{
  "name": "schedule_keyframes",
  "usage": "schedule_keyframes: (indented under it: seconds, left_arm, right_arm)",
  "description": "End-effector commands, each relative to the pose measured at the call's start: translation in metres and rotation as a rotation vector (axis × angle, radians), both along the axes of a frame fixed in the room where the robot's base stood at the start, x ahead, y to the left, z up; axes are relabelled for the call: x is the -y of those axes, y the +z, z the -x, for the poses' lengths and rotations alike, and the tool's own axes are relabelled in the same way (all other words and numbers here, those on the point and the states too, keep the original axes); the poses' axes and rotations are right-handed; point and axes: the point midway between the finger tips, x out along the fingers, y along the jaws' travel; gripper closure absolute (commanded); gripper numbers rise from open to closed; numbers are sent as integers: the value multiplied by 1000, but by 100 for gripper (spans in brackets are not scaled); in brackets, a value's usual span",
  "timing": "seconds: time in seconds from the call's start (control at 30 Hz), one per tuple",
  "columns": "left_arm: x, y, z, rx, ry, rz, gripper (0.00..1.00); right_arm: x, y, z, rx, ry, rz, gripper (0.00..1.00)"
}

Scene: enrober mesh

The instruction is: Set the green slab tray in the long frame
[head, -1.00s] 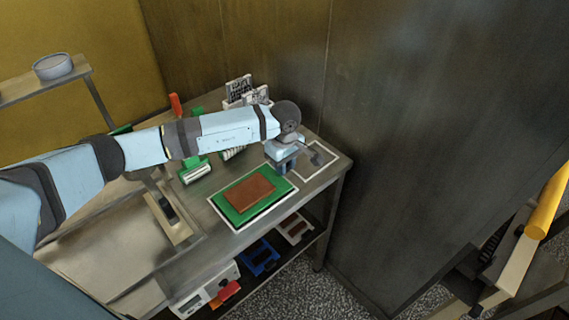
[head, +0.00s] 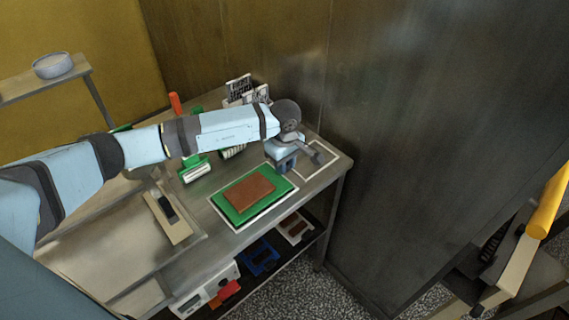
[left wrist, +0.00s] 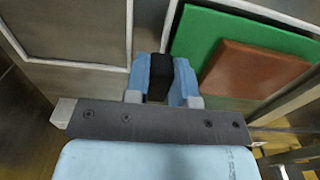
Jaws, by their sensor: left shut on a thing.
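The green slab tray (head: 228,212) lies on the metal bench with a brown slab (head: 249,191) on it. It sits within a white outlined long frame (head: 238,231), whose line shows along the near edge. My left gripper (head: 287,163) is at the tray's far right corner. In the left wrist view its blue fingers (left wrist: 161,82) are closed on a black grip piece beside the edge of the green tray (left wrist: 197,36). The join between grip piece and tray is hidden. My right gripper is not in view.
A second white outline (head: 329,164), empty where it shows, lies to the right near the bench end. Green-handled tools (head: 195,172) and white lettered cards (head: 238,86) stand behind. A dark wall (head: 400,130) rises to the right.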

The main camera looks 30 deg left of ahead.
Motion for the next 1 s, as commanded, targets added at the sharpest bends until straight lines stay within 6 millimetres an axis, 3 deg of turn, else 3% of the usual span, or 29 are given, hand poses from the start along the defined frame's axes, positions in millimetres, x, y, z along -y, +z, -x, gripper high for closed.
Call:
schedule_keyframes:
  seconds: [0.93,0.97,1.0]
  left_arm:
    - [0,-12,0,-1,0,1,100]
    - [1,-11,0,-2,0,1,70]
    - [1,-11,1,-2,0,1,61]
  right_arm:
    - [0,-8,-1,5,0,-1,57]
    - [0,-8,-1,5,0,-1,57]
    - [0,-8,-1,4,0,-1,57]
